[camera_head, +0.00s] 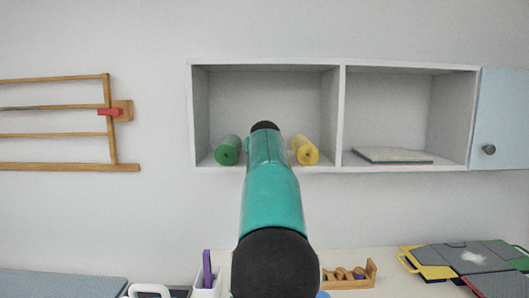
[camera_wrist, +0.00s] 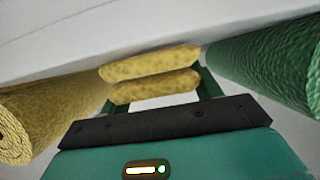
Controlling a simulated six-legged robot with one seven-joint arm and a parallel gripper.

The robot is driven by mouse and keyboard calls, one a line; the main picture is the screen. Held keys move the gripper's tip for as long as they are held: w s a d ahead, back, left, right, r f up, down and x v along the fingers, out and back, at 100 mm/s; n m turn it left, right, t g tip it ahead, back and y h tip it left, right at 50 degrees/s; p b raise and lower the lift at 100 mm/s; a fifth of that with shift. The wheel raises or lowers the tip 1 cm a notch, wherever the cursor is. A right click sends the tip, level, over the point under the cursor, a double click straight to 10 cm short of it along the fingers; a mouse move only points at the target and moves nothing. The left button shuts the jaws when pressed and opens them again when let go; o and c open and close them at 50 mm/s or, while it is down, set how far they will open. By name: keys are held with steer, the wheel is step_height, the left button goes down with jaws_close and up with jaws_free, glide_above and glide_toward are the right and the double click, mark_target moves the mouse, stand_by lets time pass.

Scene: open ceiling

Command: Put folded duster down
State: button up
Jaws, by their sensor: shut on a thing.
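The folded duster (camera_wrist: 150,64) is yellow and mottled, and shows as two stacked layers in the wrist view. My gripper (camera_wrist: 156,84) is shut on it, with a green finger at each side. In the wrist view it lies between a yellow roll (camera_wrist: 50,108) and a green roll (camera_wrist: 275,72), close to a pale surface; I cannot tell whether it touches that surface. In the head view my arm reaches toward the left compartment of the wall shelf (camera_head: 342,115) and hides the gripper and duster.
The green roll (camera_head: 229,150) and yellow roll (camera_head: 304,150) lie in the left compartment, either side of my arm. A flat board (camera_head: 393,155) lies in the right one. Below, a table holds a wooden rack (camera_head: 350,278) and folded coloured boards (camera_head: 465,262). A wooden rail (camera_head: 60,167) hangs left.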

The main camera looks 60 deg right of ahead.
steer(key=o, duration=1)
steer(key=shift+f, duration=0.1)
steer(key=shift+r, duration=0.2)
steer(key=v, duration=1.2)
steer(key=shift+f, duration=0.1)
